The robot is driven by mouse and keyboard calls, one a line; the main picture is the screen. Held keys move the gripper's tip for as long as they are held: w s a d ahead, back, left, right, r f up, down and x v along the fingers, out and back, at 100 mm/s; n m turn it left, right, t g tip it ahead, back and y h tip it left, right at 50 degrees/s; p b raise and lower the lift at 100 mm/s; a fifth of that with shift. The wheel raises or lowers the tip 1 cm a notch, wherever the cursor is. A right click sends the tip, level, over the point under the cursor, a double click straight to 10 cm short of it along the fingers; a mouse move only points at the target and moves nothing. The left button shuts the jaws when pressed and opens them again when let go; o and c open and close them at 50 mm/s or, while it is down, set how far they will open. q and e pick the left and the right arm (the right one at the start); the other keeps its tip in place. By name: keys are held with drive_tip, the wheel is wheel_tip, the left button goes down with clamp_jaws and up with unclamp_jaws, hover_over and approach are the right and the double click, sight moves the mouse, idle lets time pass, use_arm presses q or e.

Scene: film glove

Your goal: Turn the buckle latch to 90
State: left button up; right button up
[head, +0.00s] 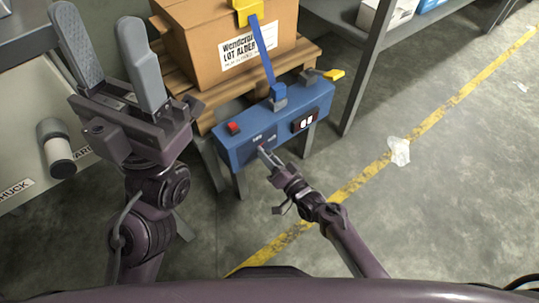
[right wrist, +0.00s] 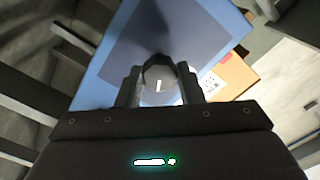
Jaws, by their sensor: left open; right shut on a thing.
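A blue box (head: 235,148) stands in front of the carton on its own legs. My right gripper (head: 264,151) reaches its front face, and its fingers hide most of what they hold there. In the right wrist view, my right gripper (right wrist: 160,92) is shut on a round grey knob (right wrist: 158,74) with a white mark, on a dark panel of the blue box (right wrist: 105,55). The mark stands nearly upright in that view. No part is labelled as the buckle latch; the knob is the part held. My left gripper (head: 108,60) is raised at the left, open and empty.
The box also bears a red button (head: 233,128), a black panel with white switches (head: 304,121), a blue lever (head: 267,65) and a yellow handle (head: 333,74). A carton (head: 205,50) on a pallet stands behind. Open floor (head: 450,170) lies at the right.

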use_arm(q)
drive_tip(key=w+d+f+n+g+y+p, duration=0.1)
drive_tip(key=w+d+f+n+g+y, duration=0.2)
drive_tip(key=w+f+y, duration=0.4)
drive_tip(key=shift+w+d+f+n+y+p, duration=0.35)
drive_tip(key=shift+w+d+n+y, duration=0.25)
drive_tip(key=shift+w+n+y, duration=0.65)
use_arm(e)
drive_tip(key=shift+f+m, duration=0.1)
drive_tip(key=shift+m, duration=2.9)
use_arm(q)
drive_tip(key=shift+w, duration=0.15)
use_arm(e)
drive_tip(key=o, duration=1)
drive_tip(key=shift+c, duration=0.2)
use_arm(q)
drive_tip(key=w+d+f+g+y+p, duration=0.1)
drive_tip(key=f+g, duration=0.3)
drive_tip(key=f, duration=0.4)
drive_tip(key=w+d+f+g+y+p, duration=0.1)
drive_tip(key=w+f+g+y, duration=0.1)
drive_tip(key=f+g, duration=0.3)
wheel_tip(320, 180, down, 5)
drive_tip(key=shift+d+r+y, duration=0.2)
drive_tip(key=shift+d+y, duration=0.05)
drive_tip(key=shift+y, duration=0.4)
use_arm(e)
drive_tip(key=v, duration=0.8)
